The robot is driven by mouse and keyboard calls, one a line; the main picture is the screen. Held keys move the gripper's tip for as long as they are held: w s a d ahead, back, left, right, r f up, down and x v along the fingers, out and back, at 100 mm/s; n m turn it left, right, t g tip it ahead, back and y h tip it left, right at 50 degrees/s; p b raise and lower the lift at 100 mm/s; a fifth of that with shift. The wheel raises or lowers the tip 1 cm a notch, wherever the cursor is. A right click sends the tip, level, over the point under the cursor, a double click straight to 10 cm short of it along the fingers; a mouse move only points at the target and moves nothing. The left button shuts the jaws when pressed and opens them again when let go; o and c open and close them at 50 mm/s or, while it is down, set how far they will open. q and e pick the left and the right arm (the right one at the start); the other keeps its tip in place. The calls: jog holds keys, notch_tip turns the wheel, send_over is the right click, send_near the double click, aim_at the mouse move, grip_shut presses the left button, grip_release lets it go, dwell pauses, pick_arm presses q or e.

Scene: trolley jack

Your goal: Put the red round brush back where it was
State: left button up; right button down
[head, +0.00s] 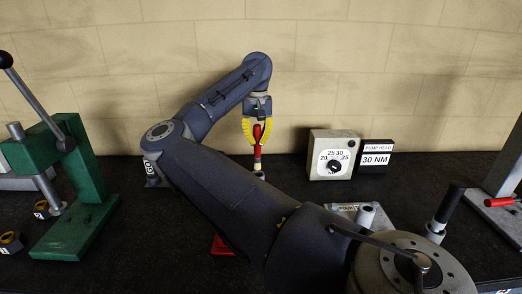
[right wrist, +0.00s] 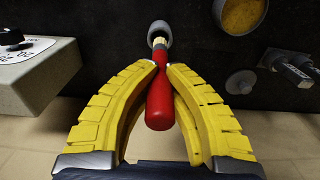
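The red round brush (head: 257,132) stands upright, with its red handle up and a pale, brass-coloured neck below. In the right wrist view the brush (right wrist: 159,100) runs away from the camera, its far end at or inside a small grey round holder (right wrist: 159,29). The holder (head: 259,174) is partly hidden by my arm in the head view, and I cannot tell how deep the brush sits. My right gripper (head: 257,142) points down with its yellow fingers closed around the red handle; both fingertips (right wrist: 160,67) meet it. My left gripper is not in view.
A dial box (head: 334,155) and a "30 NM" sign (head: 375,158) stand right of the brush. A green press (head: 75,190) is at left. A cup with yellow contents (right wrist: 243,14) shows in the wrist view. My right arm hides much of the bench middle.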

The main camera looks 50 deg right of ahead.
aim_at(257, 125)
jog(key=shift+f, duration=4)
jog(key=c, duration=1.6)
grip_release()
jog(key=shift+o, duration=0.2)
notch_tip(257, 125, up, 12)
jog(key=shift+s+r, duration=0.1)
